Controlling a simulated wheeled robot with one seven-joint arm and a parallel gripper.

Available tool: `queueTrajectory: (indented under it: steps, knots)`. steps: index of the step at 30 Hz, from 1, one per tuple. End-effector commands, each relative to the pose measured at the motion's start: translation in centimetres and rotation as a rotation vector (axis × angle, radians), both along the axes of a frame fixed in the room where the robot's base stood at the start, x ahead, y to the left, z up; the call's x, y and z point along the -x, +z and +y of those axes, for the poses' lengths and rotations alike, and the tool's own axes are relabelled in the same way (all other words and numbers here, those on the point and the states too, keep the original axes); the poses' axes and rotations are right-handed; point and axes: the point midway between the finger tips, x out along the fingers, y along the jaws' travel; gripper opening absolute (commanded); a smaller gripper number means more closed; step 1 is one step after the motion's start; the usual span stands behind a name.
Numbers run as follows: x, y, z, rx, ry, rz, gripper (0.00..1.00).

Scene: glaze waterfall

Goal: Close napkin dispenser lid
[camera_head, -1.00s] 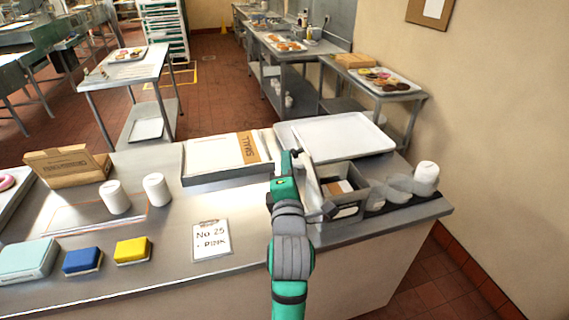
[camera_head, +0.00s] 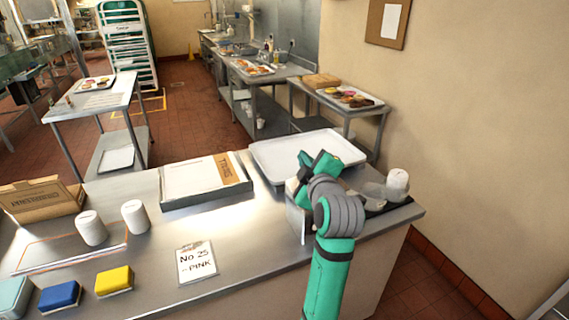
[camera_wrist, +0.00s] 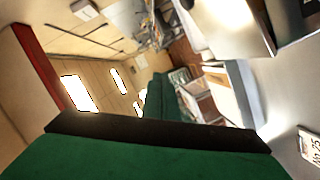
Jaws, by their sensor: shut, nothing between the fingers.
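The napkin dispenser (camera_head: 296,216) is a grey box near the right end of the steel counter. My arm covers most of it in the head view, and only a thin pale panel at its left side shows. I cannot tell whether that panel is the lid or a side wall, or how far the lid stands open. My gripper (camera_head: 318,164), green and dark, is over the dispenser's far side, shut and empty. In the wrist view, green and dark gripper parts (camera_wrist: 150,140) fill the bottom. Contact with the lid cannot be seen.
A large white tray (camera_head: 265,150) lies behind the dispenser. A sign (camera_head: 196,263) lies left. A shallow box (camera_head: 180,182) sits farther back. The counter between sign and dispenser is clear.

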Motion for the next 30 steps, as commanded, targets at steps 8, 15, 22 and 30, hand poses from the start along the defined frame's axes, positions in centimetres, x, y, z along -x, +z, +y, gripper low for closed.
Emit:
queueTrajectory:
  steps: [8, 15, 22, 30]
  knots:
    - [-1.5, -0.9, -3.3, -0.239, -0.001, 0.111, 0.0]
    - [-2.7, -2.4, -5.7, -0.448, 0.0, 0.207, 0.0]
    - [-3.6, -4.4, -7.6, -0.641, 0.001, 0.297, 0.0]
    - [-4.4, -6.7, -9.1, -0.828, 0.003, 0.384, 0.0]
